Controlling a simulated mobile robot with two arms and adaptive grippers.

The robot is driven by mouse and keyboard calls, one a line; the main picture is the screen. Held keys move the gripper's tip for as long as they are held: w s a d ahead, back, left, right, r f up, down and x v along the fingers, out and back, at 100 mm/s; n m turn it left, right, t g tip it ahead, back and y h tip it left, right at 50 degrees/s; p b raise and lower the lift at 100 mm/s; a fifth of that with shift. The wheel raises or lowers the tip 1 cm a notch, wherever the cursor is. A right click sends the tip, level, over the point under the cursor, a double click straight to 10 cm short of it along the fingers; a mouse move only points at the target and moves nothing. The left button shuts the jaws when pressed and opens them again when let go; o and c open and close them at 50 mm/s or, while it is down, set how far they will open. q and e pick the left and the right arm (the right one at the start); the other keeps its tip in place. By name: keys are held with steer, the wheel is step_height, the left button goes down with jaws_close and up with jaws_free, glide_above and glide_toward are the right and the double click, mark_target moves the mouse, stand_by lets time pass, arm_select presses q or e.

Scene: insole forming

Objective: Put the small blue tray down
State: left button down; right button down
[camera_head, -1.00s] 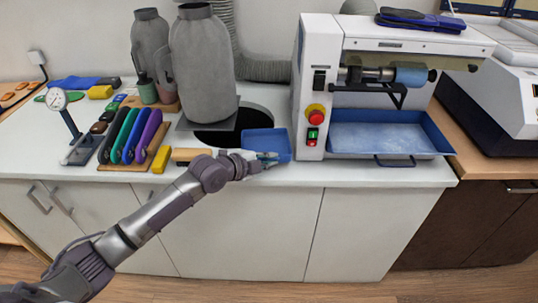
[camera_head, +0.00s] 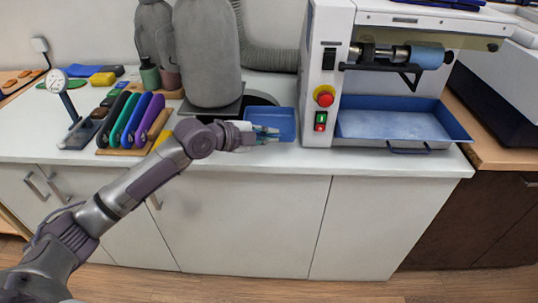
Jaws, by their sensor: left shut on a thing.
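The small blue tray (camera_head: 284,117) is at the front of the white counter, just left of the white machine. My left gripper (camera_head: 268,134) is at the tray's front left part and is shut on it. The tray looks roughly level; whether its underside touches the counter cannot be told. The fingertips are small and partly blend with the tray. My right gripper is not in view.
The white machine (camera_head: 329,75) with a large blue tray (camera_head: 400,124) stands right of the small tray. Colored insoles (camera_head: 135,120) and a dial gauge (camera_head: 58,82) stand at left. The counter's front edge is close.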

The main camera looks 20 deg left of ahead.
arm_select(q)
step_height(320, 180, down, 7)
steer(key=shift+r, duration=0.15)
stand_by(0.4)
steer(key=shift+f, duration=0.2)
steer(key=c, duration=1.3)
jaws_free()
steer(key=shift+o, duration=0.2)
